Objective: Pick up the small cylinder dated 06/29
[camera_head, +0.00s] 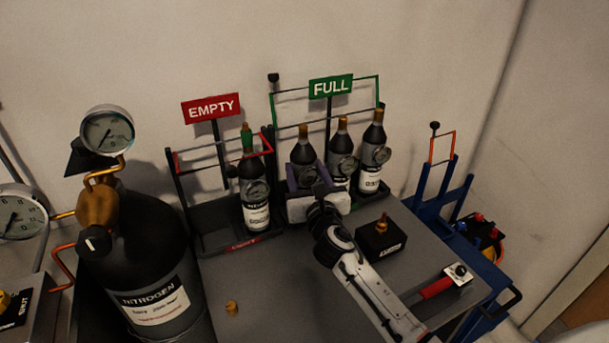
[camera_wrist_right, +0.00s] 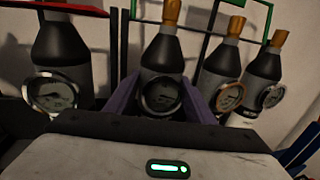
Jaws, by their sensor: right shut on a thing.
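Three small dark cylinders with brass tops stand in the rack under the green FULL sign (camera_head: 330,87): a left one (camera_head: 303,151), a middle one (camera_head: 340,143) and a right one (camera_head: 373,138). My right gripper (camera_head: 306,178) is shut on the left cylinder, its purple fingers on either side of the body. In the right wrist view this cylinder (camera_wrist_right: 162,55) stands upright between the fingers, its gauge (camera_wrist_right: 160,96) facing me. The gripper hides its label, and I cannot read the date on any cylinder. My left gripper is not in view.
A green-topped small cylinder (camera_head: 253,178) stands in the EMPTY rack (camera_head: 215,213) to the left. A large nitrogen cylinder (camera_head: 150,270) is at front left. A black block (camera_head: 381,240), a red-handled tool (camera_head: 440,285) and a brass cap (camera_head: 232,308) lie on the grey tabletop (camera_head: 275,285).

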